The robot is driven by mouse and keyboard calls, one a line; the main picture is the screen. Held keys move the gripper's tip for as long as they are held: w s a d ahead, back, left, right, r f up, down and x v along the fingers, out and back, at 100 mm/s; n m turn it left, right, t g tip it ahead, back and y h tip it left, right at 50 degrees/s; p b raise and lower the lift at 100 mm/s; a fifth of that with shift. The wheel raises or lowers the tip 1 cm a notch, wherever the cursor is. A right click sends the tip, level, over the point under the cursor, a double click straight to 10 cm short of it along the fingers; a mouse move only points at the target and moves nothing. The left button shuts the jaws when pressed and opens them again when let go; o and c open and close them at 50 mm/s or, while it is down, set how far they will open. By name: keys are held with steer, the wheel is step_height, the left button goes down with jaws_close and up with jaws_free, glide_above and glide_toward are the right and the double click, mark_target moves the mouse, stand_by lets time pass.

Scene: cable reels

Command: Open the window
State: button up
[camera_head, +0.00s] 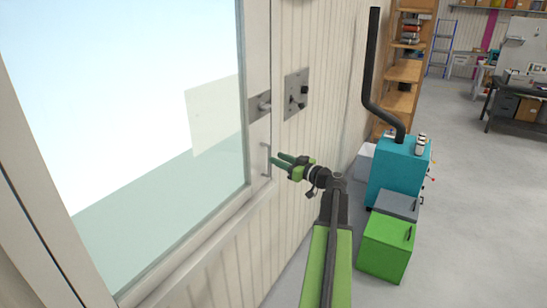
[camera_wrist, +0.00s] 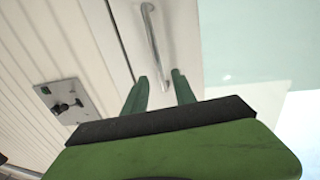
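The window (camera_head: 170,130) fills the left of the head view, a large glass pane in a pale frame. It looks closed, flush with the wall. A slim metal handle (camera_head: 266,160) is upright on its right frame edge. The handle (camera_wrist: 154,42) also shows in the wrist view, just beyond my gripper (camera_wrist: 161,76). My gripper (camera_head: 279,159) is open, its two green fingers apart and pointing at the handle. One end of the handle appears between the fingertips. I cannot tell whether they touch it.
A metal plate with a dark knob (camera_head: 296,93) is on the wall right of the window. A teal stove (camera_head: 397,165) with a black pipe, a grey box (camera_head: 396,204) and a green box (camera_head: 386,246) stand to the right. Open floor (camera_head: 470,190) lies farther right.

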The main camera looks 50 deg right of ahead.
steer(key=w, duration=0.3)
steer(key=shift+w, duration=0.15)
jaws_close()
stand_by(1.2)
